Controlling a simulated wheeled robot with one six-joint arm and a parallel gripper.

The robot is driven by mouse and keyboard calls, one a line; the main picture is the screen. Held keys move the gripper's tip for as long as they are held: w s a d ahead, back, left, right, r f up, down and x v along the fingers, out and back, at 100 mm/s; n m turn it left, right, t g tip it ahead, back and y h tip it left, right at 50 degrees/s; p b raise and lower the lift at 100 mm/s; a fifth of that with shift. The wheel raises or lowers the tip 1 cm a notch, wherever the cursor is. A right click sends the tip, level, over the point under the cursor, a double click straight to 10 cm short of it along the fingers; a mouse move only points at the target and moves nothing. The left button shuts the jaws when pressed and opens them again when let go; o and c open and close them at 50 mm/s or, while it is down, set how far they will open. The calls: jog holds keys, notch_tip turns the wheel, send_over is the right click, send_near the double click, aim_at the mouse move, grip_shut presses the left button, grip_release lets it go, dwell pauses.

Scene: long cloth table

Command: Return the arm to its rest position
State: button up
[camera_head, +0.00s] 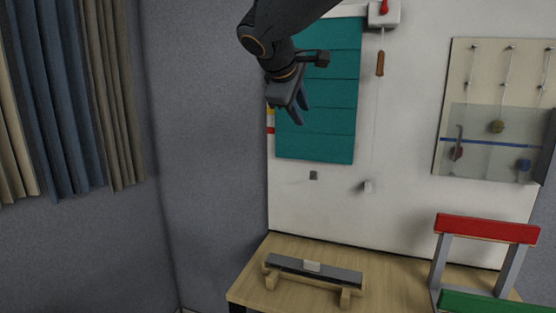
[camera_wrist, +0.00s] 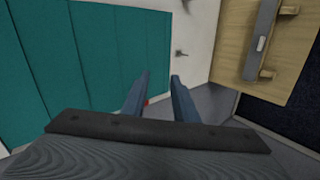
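My gripper (camera_head: 301,107) hangs in the air in front of the teal panel on the white wall board, well above the wooden table. In the wrist view its two blue-grey fingers (camera_wrist: 159,88) stand apart with nothing between them. The arm comes in from the top of the head view and bends down to the gripper. Part of the arm lies outside the frame.
A teal panel (camera_head: 330,135) hangs close behind my gripper. A wooden table (camera_head: 245,290) below bears a dark bar on a wooden stand (camera_head: 340,272). A red-and-green frame (camera_head: 487,229) stands right. A peg board (camera_head: 480,70) hangs right. Curtains (camera_head: 65,100) hang left.

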jog(key=s+d+f+m+g+y, duration=0.15)
jog(key=s+d+f, duration=0.35)
jog(key=f, duration=0.5)
jog(key=s+d+f+m+g, duration=0.3)
jog(key=s+f, duration=0.4)
jog(key=f, duration=0.2)
jog(key=s+d+f+m+g+y, duration=0.1)
jog(key=s+d+f+m+g, duration=0.25)
jog(key=f, duration=0.65)
jog(key=s+d+f+m, duration=0.1)
jog(key=s+f+m, duration=0.1)
jog(key=s+f, duration=0.2)
jog(key=s+d+f+m+g+y, duration=0.1)
jog(key=s+f, duration=0.3)
jog(key=s, duration=0.6)
jog(key=shift+d+f+m, duration=0.25)
jog(key=shift+f+m, duration=0.1)
jog(key=shift+m, duration=0.35)
